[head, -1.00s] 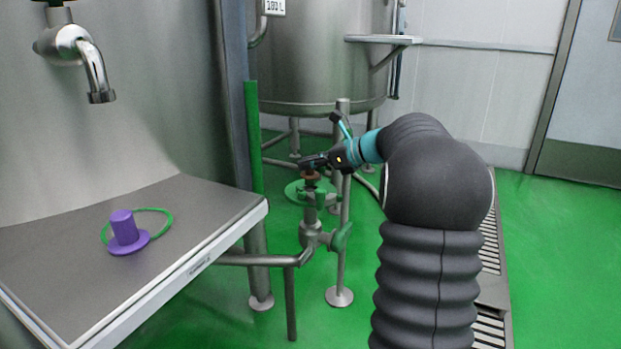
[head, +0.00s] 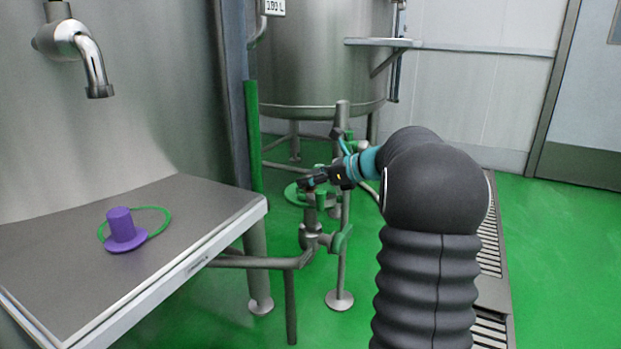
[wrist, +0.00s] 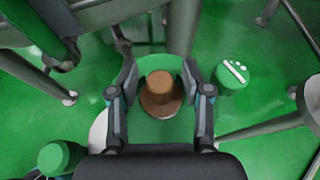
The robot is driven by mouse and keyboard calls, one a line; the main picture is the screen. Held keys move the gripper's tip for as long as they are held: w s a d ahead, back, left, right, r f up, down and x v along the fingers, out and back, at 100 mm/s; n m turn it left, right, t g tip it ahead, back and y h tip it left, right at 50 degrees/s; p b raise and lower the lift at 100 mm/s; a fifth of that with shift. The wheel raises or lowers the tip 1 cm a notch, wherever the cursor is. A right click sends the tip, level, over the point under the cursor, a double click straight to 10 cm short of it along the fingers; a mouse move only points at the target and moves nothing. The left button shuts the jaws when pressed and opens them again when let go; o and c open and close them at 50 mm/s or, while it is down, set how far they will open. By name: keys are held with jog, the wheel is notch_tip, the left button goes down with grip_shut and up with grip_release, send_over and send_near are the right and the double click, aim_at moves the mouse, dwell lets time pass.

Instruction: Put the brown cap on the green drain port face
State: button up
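In the wrist view the brown cap (wrist: 160,88), a round knob on a wider brim, is between the two fingers of my gripper (wrist: 159,64). The fingers are apart, with a gap on each side of the cap. The cap lies over a green round face (wrist: 152,63); I cannot tell whether its brim sits flat on it. In the head view my gripper (head: 307,183) is low over the top of the upright drain pipe, in front of the green disc (head: 293,194). The cap is not discernible there.
A purple cap (head: 121,226) and a green ring (head: 164,213) lie on the steel table (head: 60,250) at left. A metal post (head: 343,240) stands close to my gripper. A green round part with white marks (wrist: 232,77) is right of the fingers.

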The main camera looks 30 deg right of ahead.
jog(key=shift+r, duration=0.15)
jog(key=p+v, duration=0.1)
jog(key=v, duration=1.1)
jog(key=shift+p, duration=0.4)
dwell(0.4)
